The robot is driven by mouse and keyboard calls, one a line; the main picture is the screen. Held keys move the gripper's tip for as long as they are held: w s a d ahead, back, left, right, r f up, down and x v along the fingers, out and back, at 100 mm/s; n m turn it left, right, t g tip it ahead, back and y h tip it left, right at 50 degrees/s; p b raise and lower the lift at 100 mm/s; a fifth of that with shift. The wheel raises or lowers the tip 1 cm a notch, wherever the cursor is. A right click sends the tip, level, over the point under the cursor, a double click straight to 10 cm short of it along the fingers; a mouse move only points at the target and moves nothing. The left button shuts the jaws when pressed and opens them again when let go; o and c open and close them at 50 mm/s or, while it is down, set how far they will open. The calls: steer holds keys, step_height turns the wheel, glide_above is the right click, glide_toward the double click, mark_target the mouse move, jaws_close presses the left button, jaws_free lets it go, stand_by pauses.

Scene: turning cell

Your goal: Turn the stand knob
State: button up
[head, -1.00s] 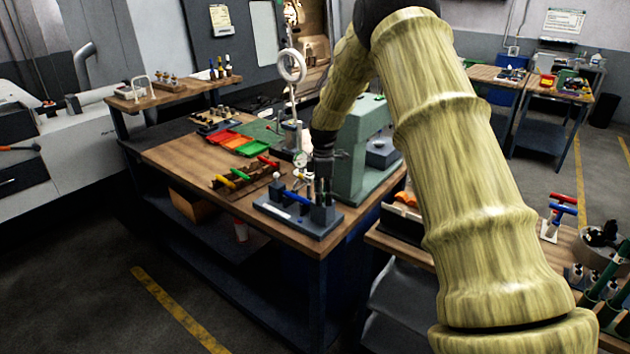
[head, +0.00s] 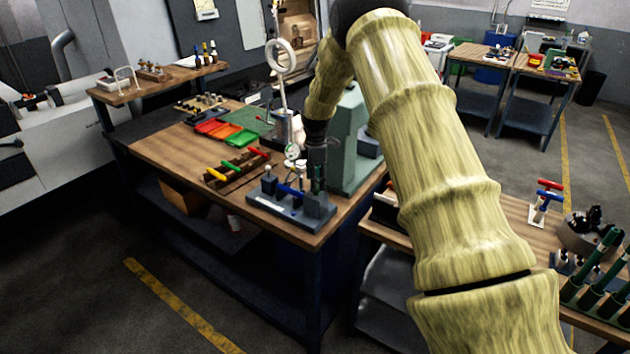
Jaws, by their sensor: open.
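My gripper (head: 317,172) points down at the front right of the wooden workbench, with its jaws open and nothing visible between them. It is small and dark here, and its fingertips are hard to make out. It hangs over or just behind a dark blue-grey fixture (head: 290,207) with a blue bar across it. A gauge stand with a round white dial (head: 292,152) stands just left of my gripper. The stand's knob is too small to pick out clearly. I cannot tell whether my gripper touches the stand or the fixture.
A green machine (head: 347,135) stands close to the right of my gripper. A wooden rack of coloured handles (head: 237,172) and red, orange and green trays (head: 225,132) lie to the left. A ring-topped white stand (head: 281,85) rises behind. The bench's front left is clear.

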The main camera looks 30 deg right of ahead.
steer(key=shift+s+f+p, duration=0.25)
steer(key=shift+f+p, duration=0.05)
steer(key=shift+f, duration=0.15)
steer(key=shift+w+f, duration=0.3)
steer(key=shift+f, duration=0.4)
steer(key=shift+s+r, duration=0.15)
steer(key=shift+s, duration=0.05)
steer(key=shift+c, duration=0.3)
steer(key=c, duration=1)
